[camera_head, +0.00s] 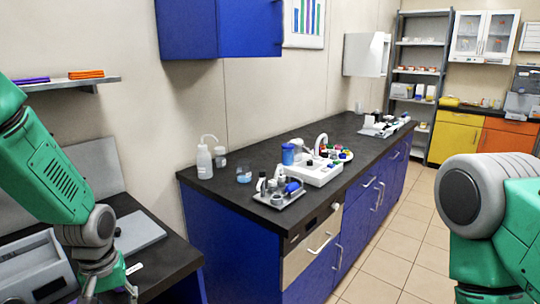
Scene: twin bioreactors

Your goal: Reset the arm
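My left arm (50,165), green with grey joints, comes in from the left and hangs down over the dark side counter. My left gripper (110,291) is at the bottom edge, pointing down, with its fingers spread apart and nothing seen between them. The lower edge partly cuts it off. My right arm (490,215), green with a large grey round joint, stands at the right edge, bent. Its gripper is out of the picture.
A grey device (35,270) and a flat grey plate (138,232) lie on the side counter near my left gripper. A black-topped blue bench (235,200) holds a wash bottle (204,162) and a white instrument (318,172). Tiled floor (395,260) is clear between bench and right arm.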

